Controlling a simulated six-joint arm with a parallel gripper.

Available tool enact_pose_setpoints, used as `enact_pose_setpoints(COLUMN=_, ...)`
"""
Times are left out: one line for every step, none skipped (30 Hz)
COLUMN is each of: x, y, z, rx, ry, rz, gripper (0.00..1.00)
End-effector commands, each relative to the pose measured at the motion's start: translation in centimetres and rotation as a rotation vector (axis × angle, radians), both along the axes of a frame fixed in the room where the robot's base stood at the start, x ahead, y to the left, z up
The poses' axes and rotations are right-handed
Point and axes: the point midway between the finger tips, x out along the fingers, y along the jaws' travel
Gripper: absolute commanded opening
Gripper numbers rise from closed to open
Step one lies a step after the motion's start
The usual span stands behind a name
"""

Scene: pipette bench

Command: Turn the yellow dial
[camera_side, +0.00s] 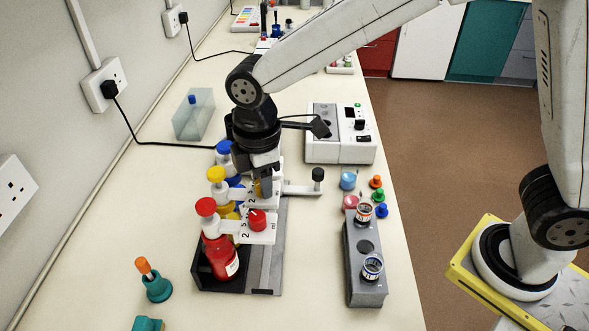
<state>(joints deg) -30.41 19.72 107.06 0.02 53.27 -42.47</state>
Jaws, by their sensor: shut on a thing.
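My gripper (261,178) points down over the middle dispenser of the bottle row and is shut on the yellow dial (265,188). The fingers hide most of the dial, so its setting cannot be read. The dial sits on the white arm of the yellow-topped dispenser (217,175), whose bottle stands behind the red one.
A red bottle (222,259) with a red dial (257,219) stands in front, and a blue-topped dispenser (224,147) behind. A grey rack (365,292) stands to the right, a white device (340,150) behind it. Bench at front right is clear.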

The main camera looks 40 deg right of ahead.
Motion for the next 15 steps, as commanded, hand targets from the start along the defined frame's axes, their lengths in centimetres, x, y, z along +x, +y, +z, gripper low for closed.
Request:
enact_pose_setpoints(x=0.09, y=0.06, z=0.17, rx=0.002, ry=-0.004, rz=0.002, gripper=0.00)
enact_pose_setpoints(x=0.09, y=0.06, z=0.17, rx=0.002, ry=-0.004, rz=0.002, gripper=0.00)
enact_pose_setpoints(x=0.09, y=0.06, z=0.17, rx=0.002, ry=-0.005, rz=0.002, gripper=0.00)
enact_pose_setpoints(x=0.09, y=0.06, z=0.17, rx=0.002, ry=-0.005, rz=0.002, gripper=0.00)
enact_pose_setpoints(x=0.09, y=0.06, z=0.17, rx=0.002, ry=-0.005, rz=0.002, gripper=0.00)
enact_pose_setpoints(x=0.09, y=0.07, z=0.17, rx=0.002, ry=-0.005, rz=0.002, gripper=0.00)
enact_pose_setpoints(x=0.09, y=0.07, z=0.17, rx=0.002, ry=-0.005, rz=0.002, gripper=0.00)
enact_pose_setpoints(x=0.09, y=0.07, z=0.18, rx=0.002, ry=-0.005, rz=0.002, gripper=0.49)
enact_pose_setpoints(x=0.09, y=0.07, z=0.17, rx=0.002, ry=-0.005, rz=0.001, gripper=0.61)
enact_pose_setpoints(x=0.08, y=0.06, z=0.16, rx=0.002, ry=-0.004, rz=0.001, gripper=0.71)
enact_pose_setpoints(x=0.08, y=0.06, z=0.14, rx=0.002, ry=-0.004, rz=0.001, gripper=0.74)
enact_pose_setpoints(x=0.07, y=0.05, z=0.12, rx=0.001, ry=-0.003, rz=0.001, gripper=0.74)
enact_pose_setpoints(x=0.06, y=0.05, z=0.11, rx=0.001, ry=-0.003, rz=0.001, gripper=0.74)
enact_pose_setpoints(x=0.06, y=0.05, z=0.10, rx=0.001, ry=-0.003, rz=0.001, gripper=0.74)
enact_pose_setpoints(x=0.04, y=0.04, z=0.09, rx=0.001, ry=-0.003, rz=0.001, gripper=0.74)
